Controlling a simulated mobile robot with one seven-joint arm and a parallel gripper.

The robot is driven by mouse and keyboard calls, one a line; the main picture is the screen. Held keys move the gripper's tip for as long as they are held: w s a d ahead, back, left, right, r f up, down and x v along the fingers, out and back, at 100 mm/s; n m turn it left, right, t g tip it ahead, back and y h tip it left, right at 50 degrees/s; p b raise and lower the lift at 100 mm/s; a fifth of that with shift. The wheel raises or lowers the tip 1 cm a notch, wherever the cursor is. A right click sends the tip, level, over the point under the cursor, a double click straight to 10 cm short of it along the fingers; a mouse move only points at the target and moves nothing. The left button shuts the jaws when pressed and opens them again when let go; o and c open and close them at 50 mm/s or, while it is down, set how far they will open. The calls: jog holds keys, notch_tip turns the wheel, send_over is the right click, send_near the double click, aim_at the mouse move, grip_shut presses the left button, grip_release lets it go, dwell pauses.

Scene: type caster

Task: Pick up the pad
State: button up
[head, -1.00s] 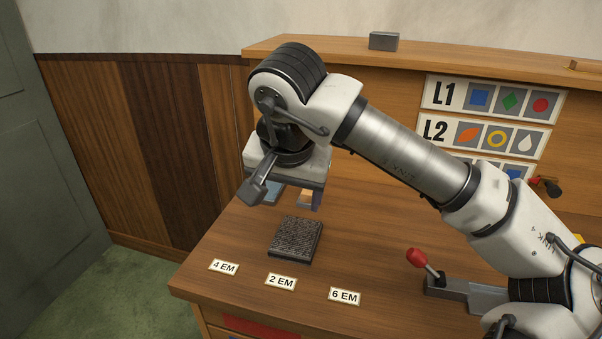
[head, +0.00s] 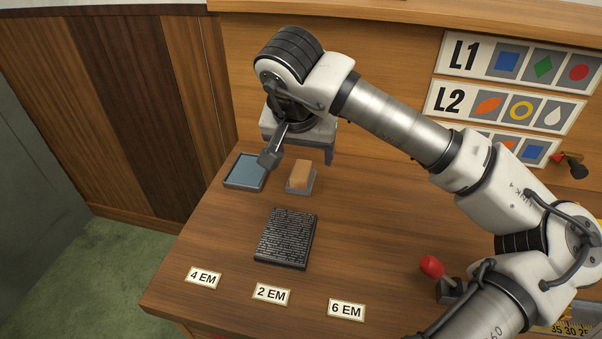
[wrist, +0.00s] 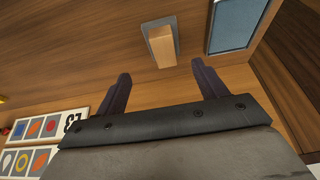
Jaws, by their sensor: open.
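A tan block (head: 301,172), which looks like the pad, sits on a small grey holder (head: 300,189) on the wooden bench. A flat blue-grey tray (head: 244,171) lies to its left; no label shows which one is the pad. My gripper (head: 300,158) is open and empty, above and slightly behind the tan block in the head view. In the wrist view the two dark fingers of my gripper (wrist: 162,84) stand wide apart. The tan block (wrist: 161,45) lies beyond their tips, roughly between them, untouched. The blue-grey tray (wrist: 233,22) is to the right there.
A dark block of type (head: 286,238) lies in front on the bench. Cards reading 4 EM (head: 203,278), 2 EM (head: 271,294) and 6 EM (head: 346,310) line the front. A red-knobbed lever (head: 432,267) stands right. A panel with L1 and L2 signs rises behind.

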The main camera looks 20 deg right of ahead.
aim_at(302, 168)
jog(key=shift+a+p+x, duration=0.2)
jog(key=shift+p+x, duration=0.2)
jog(key=shift+x, duration=1.3)
jog(key=shift+a+p+x, duration=0.15)
jog(key=shift+p+x, duration=0.25)
jog(key=shift+x, duration=1.35)
jog(key=shift+w, duration=0.2)
jog(key=c, duration=1.1)
